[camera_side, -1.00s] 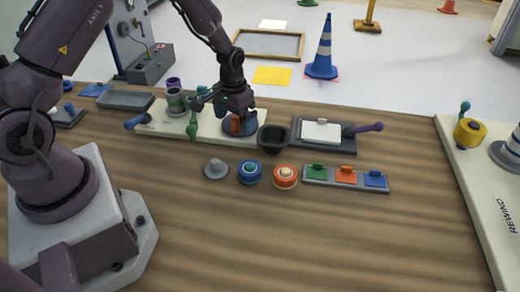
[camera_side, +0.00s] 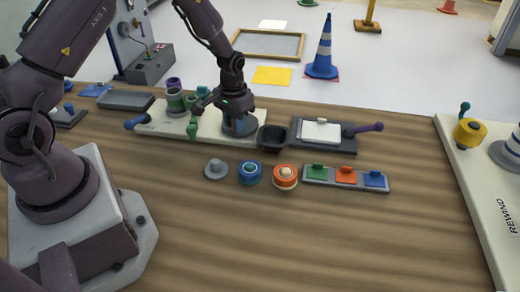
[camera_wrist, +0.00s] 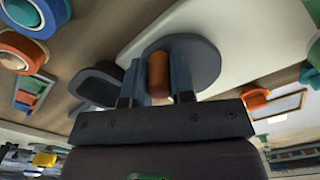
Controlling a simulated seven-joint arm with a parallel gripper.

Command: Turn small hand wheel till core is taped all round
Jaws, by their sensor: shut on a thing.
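My gripper (camera_side: 238,120) is at the right part of the cream board (camera_side: 160,127), over a round grey-blue disc (camera_side: 229,131). In the wrist view its two fingers (camera_wrist: 158,85) stand on either side of an upright orange cylinder (camera_wrist: 158,72), over the same disc (camera_wrist: 205,56). The gripper is shut on this orange piece. I cannot tell whether this is the small hand wheel or the core; no tape is clear on it. In the side view the fingers hide the orange piece. A green lever (camera_side: 193,130) and a green-and-grey roller (camera_side: 175,101) stand left on the board.
A dark cup (camera_side: 273,138) stands close right of the disc. In front are a grey roller (camera_side: 215,169), a blue one (camera_side: 250,173), an orange one (camera_side: 285,175) and a tray (camera_side: 330,178) of coloured blocks. The REWIND board (camera_side: 480,190) is far right. The front table is clear.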

